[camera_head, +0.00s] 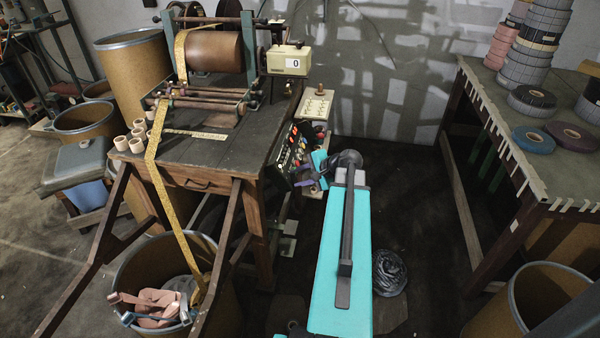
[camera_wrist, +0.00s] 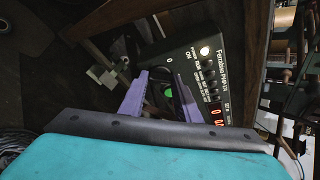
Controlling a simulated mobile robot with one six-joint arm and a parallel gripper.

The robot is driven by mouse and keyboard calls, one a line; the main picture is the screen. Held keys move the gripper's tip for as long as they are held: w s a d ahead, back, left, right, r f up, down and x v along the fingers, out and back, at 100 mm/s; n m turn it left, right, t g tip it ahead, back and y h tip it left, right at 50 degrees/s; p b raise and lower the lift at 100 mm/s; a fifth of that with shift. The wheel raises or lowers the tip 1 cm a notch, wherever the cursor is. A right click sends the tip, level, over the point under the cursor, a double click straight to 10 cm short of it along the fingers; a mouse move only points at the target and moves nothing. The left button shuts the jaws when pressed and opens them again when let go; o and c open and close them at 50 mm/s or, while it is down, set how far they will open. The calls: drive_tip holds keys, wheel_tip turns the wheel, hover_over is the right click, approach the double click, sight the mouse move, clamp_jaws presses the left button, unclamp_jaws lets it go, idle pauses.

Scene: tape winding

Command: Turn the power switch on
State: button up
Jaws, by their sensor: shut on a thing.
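The control panel (camera_head: 293,148) is on the right side of the wooden winding table, with small lit lamps and red digits. In the wrist view the dark panel (camera_wrist: 208,72) shows white lettering, a bright round lamp and a row of knobs. My gripper (camera_wrist: 162,96) has its purple fingers at the panel's lower left end, shut on the power switch, near the "0" and "ON" marks. A green glow shows between the fingers. The switch itself is mostly hidden by the fingers, so its position is unclear. In the head view my gripper (camera_head: 318,178) is partly hidden by my arm.
The winding table (camera_head: 190,172) carries a roller machine with a yellow tape hanging into a bin (camera_head: 146,258). A counter box (camera_head: 286,61) reads 0. At right, a second table (camera_head: 500,110) holds tape rolls. A black bundle (camera_head: 389,272) lies on the floor.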

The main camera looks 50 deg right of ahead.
drive_tip(key=shift+w+r, duration=0.1)
drive_tip(key=shift+w, duration=0.05)
idle(0.4)
drive_tip(key=o, duration=1)
drive_tip(key=shift+o, duration=0.2)
drive_tip(key=v, duration=1.4)
